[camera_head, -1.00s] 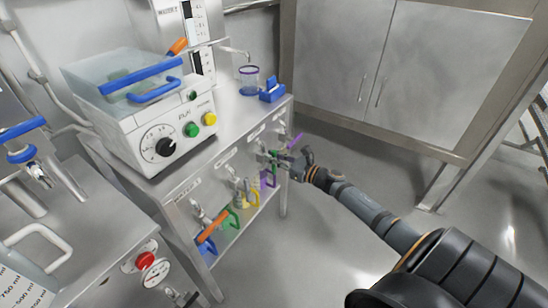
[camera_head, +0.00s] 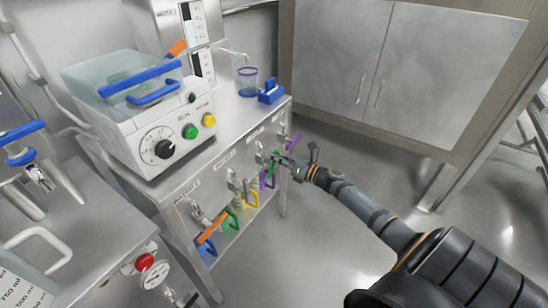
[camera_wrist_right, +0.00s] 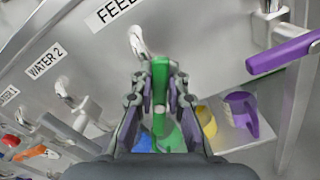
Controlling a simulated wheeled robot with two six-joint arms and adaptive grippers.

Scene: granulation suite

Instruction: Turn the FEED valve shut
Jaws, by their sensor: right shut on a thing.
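The FEED label (camera_wrist_right: 118,12) is on the metal panel in the right wrist view. Below it is a valve with a green handle (camera_wrist_right: 161,85), which points down the picture. My right gripper (camera_wrist_right: 160,100) is shut on this green handle, one finger on each side. In the head view my right gripper (camera_head: 280,163) reaches the front of the bench from the right, and the green handle (camera_head: 271,168) shows partly behind it. My left gripper is in neither view.
A purple valve handle (camera_wrist_right: 285,50) sticks out close by on the right. The WATER 2 valve (camera_wrist_right: 70,92) and an orange handle (camera_head: 212,224) are on the left. Coloured scoop-like pieces lie on the shelf below. Open floor (camera_head: 320,230) lies right of the bench.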

